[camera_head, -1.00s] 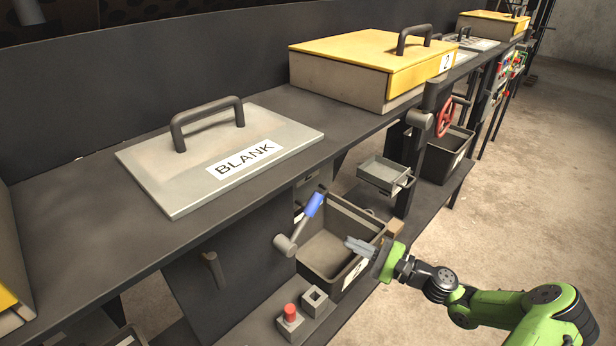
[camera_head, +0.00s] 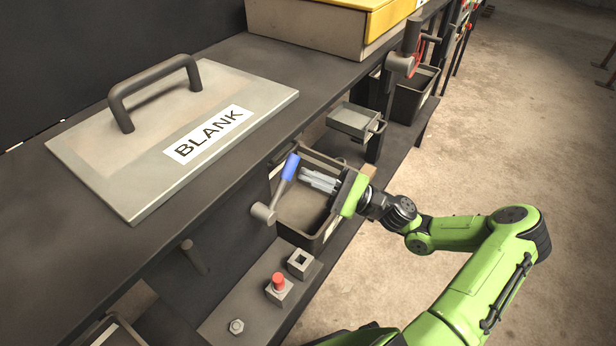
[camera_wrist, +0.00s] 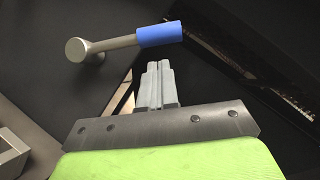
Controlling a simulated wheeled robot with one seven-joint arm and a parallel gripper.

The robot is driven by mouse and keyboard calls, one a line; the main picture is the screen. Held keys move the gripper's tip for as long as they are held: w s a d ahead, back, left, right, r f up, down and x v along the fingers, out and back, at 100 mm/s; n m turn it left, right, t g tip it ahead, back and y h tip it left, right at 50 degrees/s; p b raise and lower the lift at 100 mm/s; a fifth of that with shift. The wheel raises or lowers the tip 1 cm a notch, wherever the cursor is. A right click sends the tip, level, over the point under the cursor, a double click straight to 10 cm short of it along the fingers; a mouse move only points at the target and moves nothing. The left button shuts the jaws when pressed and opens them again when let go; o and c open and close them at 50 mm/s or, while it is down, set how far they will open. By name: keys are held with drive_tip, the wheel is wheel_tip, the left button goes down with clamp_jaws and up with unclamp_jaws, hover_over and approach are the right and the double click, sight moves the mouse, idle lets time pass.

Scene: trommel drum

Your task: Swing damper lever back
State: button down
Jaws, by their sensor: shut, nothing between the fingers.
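The damper lever (camera_head: 280,185) has a grey arm on a round pivot and a blue grip (camera_head: 290,166). It sticks out from the dark machine front below the bench top, tilted up and slightly right in the head view. In the wrist view the lever (camera_wrist: 112,45) lies nearly level, with its blue grip (camera_wrist: 160,34) beyond the fingertips. My gripper (camera_head: 304,180) is shut and empty, its fingertips pointing at the lever just right of the blue grip. In the wrist view the shut fingers (camera_wrist: 157,68) end a little short of the grip, with a visible gap.
A dark open bin (camera_head: 305,208) lies below my gripper. A red button block (camera_head: 279,287) and a square socket block (camera_head: 301,262) stand on the lower shelf. A BLANK-labelled lid (camera_head: 170,135) lies on the bench top. A small grey tray (camera_head: 355,121) projects behind.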

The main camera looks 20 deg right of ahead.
drive_tip(key=shift+s+a+r, duration=0.3)
drive_tip(key=shift+a+r, duration=0.3)
drive_tip(key=shift+r, duration=0.05)
drive_tip(key=shift+r, duration=0.15)
